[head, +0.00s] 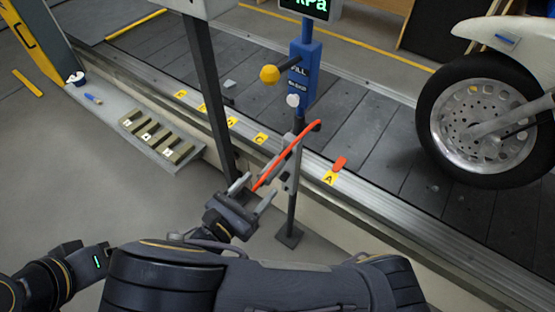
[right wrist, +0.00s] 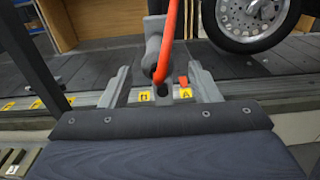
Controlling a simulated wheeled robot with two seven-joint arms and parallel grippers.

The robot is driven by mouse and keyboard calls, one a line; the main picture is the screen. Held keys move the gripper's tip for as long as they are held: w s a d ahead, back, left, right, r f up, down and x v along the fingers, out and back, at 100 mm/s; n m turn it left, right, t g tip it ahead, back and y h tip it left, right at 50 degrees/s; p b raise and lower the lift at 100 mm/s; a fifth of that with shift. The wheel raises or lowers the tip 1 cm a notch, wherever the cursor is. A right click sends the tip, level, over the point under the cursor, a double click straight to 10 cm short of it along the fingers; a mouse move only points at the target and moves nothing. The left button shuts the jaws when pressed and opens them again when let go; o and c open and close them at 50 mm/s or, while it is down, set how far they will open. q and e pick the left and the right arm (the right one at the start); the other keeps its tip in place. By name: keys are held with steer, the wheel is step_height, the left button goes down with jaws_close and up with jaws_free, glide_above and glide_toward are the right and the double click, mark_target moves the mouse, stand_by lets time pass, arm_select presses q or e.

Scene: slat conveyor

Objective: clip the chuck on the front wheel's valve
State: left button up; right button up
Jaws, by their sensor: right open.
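The front wheel (head: 488,122) has a black tyre and a drilled silver disc. It stands on the slat conveyor at the right, and its lower part shows in the right wrist view (right wrist: 232,38). I cannot make out its valve. An orange-red hose (head: 291,150) arches down from the blue inflator post (head: 304,78). A grey cylindrical part, apparently the chuck (right wrist: 152,55), shows beside the hose in the right wrist view, beyond my fingers. My right gripper (head: 255,191) is open, its fingers either side of the hose line in view; contact is unclear. My left gripper is out of view.
The slim post stands on the floor beside the conveyor's metal edge (head: 385,205). A thick dark upright (head: 210,100) rises left of it. A grey ledge (head: 112,108) holds several blocks (head: 150,134). Yellow letter tags (head: 330,178) line the edge. Slats left of the wheel are mostly clear.

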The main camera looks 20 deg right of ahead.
steer(key=shift+w+d, duration=0.15)
steer(key=shift+w, duration=0.15)
